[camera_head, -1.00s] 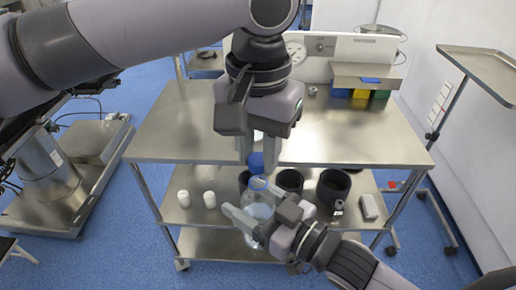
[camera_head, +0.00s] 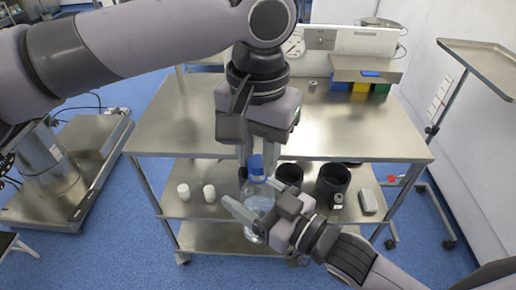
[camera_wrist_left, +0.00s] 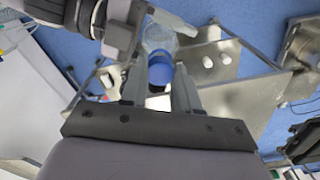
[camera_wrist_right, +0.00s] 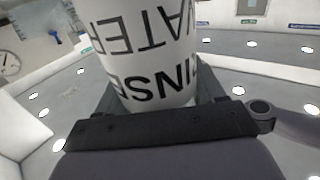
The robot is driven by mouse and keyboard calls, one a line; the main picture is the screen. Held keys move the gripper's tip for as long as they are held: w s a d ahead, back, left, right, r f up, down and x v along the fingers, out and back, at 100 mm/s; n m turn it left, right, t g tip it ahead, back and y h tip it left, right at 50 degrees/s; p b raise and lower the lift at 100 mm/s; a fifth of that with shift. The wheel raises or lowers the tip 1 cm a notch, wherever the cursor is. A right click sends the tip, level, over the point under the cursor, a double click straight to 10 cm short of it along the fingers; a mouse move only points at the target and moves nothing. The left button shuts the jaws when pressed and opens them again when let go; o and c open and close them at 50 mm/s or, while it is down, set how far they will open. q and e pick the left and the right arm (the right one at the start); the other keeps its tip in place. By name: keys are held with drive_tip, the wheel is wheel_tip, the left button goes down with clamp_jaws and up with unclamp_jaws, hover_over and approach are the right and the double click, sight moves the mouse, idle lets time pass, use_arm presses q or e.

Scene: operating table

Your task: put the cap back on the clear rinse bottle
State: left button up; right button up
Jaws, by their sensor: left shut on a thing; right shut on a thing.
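The clear rinse bottle (camera_head: 259,204) stands upright in the head view, in front of the cart's lower shelf. My right gripper (camera_head: 252,198) is shut around its upper body. In the right wrist view its white label with black lettering (camera_wrist_right: 150,50) fills the space between the fingers. My left gripper (camera_head: 256,157) points down and is shut on the blue cap (camera_head: 256,165), directly over the bottle's neck. The left wrist view shows the cap (camera_wrist_left: 160,73) between the fingers, in line with the bottle (camera_wrist_left: 158,36). Whether cap and neck touch, I cannot tell.
The steel cart's top (camera_head: 350,130) is mostly bare just behind my left gripper. On the lower shelf are two small white bottles (camera_head: 209,193), black cups (camera_head: 332,184) and a small grey box (camera_head: 368,201). A tray stand (camera_head: 485,62) is at the right.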

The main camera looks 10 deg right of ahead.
use_arm(q)
drive_tip(key=shift+f, duration=0.4)
